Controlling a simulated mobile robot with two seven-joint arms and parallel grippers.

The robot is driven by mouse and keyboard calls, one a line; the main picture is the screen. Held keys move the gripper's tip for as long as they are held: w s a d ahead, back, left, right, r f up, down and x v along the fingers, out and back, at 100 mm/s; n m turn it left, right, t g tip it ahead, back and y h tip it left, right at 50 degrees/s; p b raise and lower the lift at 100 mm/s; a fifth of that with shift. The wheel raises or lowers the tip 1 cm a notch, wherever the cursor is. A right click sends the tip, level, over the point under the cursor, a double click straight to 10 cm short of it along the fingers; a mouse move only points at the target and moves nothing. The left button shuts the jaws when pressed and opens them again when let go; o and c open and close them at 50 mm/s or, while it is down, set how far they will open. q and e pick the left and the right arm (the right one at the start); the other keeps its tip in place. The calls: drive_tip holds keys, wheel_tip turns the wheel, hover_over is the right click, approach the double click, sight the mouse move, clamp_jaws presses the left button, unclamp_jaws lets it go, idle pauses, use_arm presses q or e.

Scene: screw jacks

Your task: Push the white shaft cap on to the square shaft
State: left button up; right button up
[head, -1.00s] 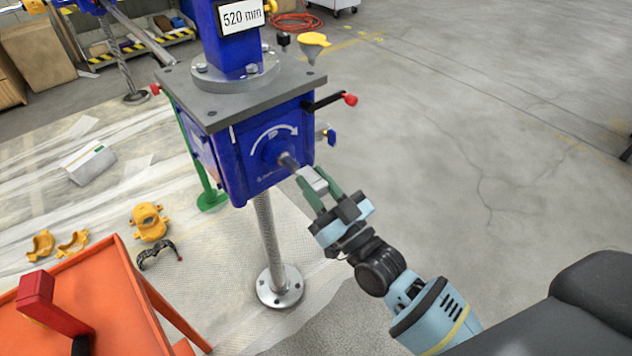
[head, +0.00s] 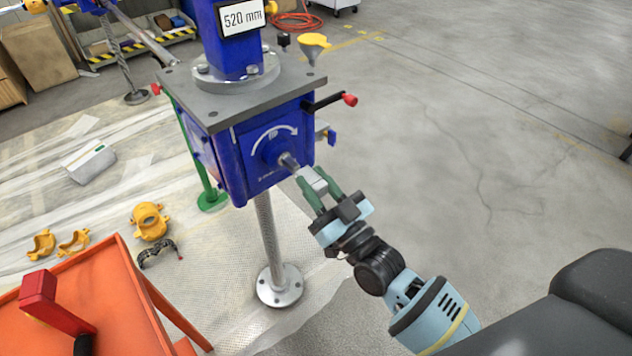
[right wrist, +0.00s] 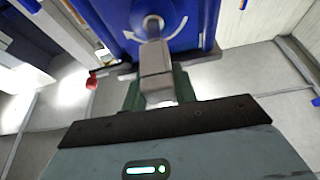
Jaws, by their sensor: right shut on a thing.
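The blue screw jack box (head: 262,150) has a round boss on its front face. The grey square shaft (head: 288,160) sticks out of it toward my right gripper. My right gripper (head: 320,187) is shut on the white shaft cap (head: 312,180), which looks pale grey. In the right wrist view the cap (right wrist: 156,75) sits between the green fingers, in line with the shaft (right wrist: 152,28). The cap's far end meets the shaft's tip or lies very close to it; I cannot tell how far it is over the shaft. My left gripper is out of view.
A black lever with a red knob (head: 349,100) sticks out of the box's right side. A yellow funnel-shaped part (head: 314,42) shows behind it. An orange cart (head: 105,300) stands at lower left, with yellow parts (head: 150,222) on the floor beyond. The floor to the right is clear.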

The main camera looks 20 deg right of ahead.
sight(300, 171)
idle(0.8)
drive_tip(key=shift+w+a+b, duration=0.15)
drive_tip(key=shift+w+a, duration=0.15)
drive_tip(key=shift+w, duration=0.45)
drive_tip(key=shift+w+a+b, duration=0.2)
drive_tip(key=shift+w+a, duration=0.05)
drive_tip(key=shift+w, duration=0.55)
drive_tip(key=shift+w+a+b, duration=0.15)
drive_tip(key=shift+w+a, duration=0.15)
drive_tip(key=shift+w, duration=0.45)
drive_tip(key=o, duration=1)
drive_tip(key=v, duration=0.6)
drive_tip(key=shift+s+f+b, duration=0.1)
drive_tip(key=shift+s+b, duration=0.05)
drive_tip(key=shift+b, duration=0.15)
drive_tip(key=shift+s+d+f, duration=0.2)
drive_tip(key=shift+s+d, duration=0.1)
drive_tip(key=shift+s, duration=0.35)
